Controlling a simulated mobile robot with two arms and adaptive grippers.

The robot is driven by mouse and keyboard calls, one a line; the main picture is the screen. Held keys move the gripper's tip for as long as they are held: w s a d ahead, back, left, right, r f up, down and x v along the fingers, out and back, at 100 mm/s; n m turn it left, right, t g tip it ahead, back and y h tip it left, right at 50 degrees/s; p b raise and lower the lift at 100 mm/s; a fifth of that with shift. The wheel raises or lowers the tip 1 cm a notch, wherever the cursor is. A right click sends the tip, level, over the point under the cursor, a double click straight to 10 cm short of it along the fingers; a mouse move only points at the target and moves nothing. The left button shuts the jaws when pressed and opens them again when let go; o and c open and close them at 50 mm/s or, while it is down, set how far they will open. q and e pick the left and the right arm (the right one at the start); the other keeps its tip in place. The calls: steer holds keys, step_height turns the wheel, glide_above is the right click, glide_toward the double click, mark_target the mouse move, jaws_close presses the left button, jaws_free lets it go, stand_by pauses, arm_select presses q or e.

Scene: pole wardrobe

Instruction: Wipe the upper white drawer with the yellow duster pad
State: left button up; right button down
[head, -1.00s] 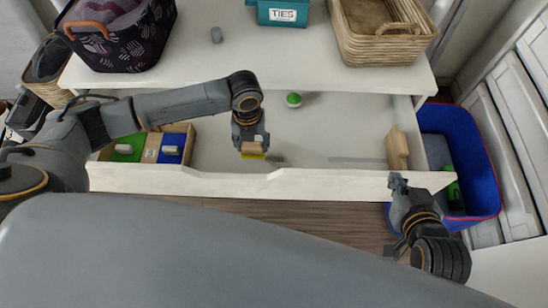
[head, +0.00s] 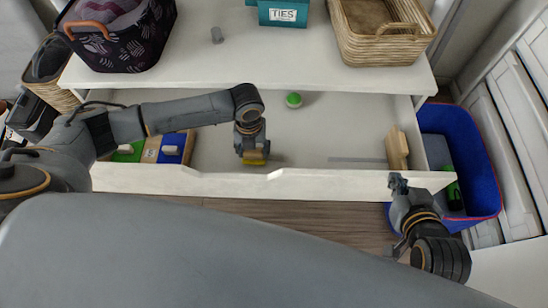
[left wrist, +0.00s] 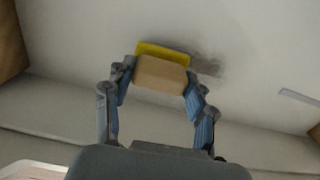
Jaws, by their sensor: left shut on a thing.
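The upper white drawer (head: 330,135) is pulled out below the shelf top. My left gripper (head: 253,150) is inside it, near the front wall, shut on the yellow duster pad (head: 256,160). In the left wrist view the fingers hold the pad's wooden block (left wrist: 160,74), with its yellow face (left wrist: 163,52) at or close to the drawer floor; contact cannot be told. A dark smudge (left wrist: 210,66) lies just right of the pad. A grey streak (head: 357,160) lies farther right on the floor. My right gripper (head: 397,184) is outside the drawer front; its finger opening is unclear.
A blue bin (head: 470,150) stands to the right. The middle floor is mostly clear.

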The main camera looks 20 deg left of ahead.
arm_select(q)
steer(key=shift+f, duration=0.65)
stand_by(1.7)
steer(key=o, duration=0.5)
steer(key=c, duration=0.5)
steer(key=shift+w+d, duration=0.25)
steer(key=shift+d, duration=0.65)
steer(key=shift+w+d, duration=0.25)
steer(key=shift+d, duration=0.65)
steer(key=shift+w+d, duration=0.25)
steer(key=shift+d, duration=0.65)
steer(key=shift+w+d, duration=0.25)
steer(key=shift+d, duration=0.6)
steer(key=shift+w+d, duration=0.1)
steer(key=shift+d, duration=0.25)
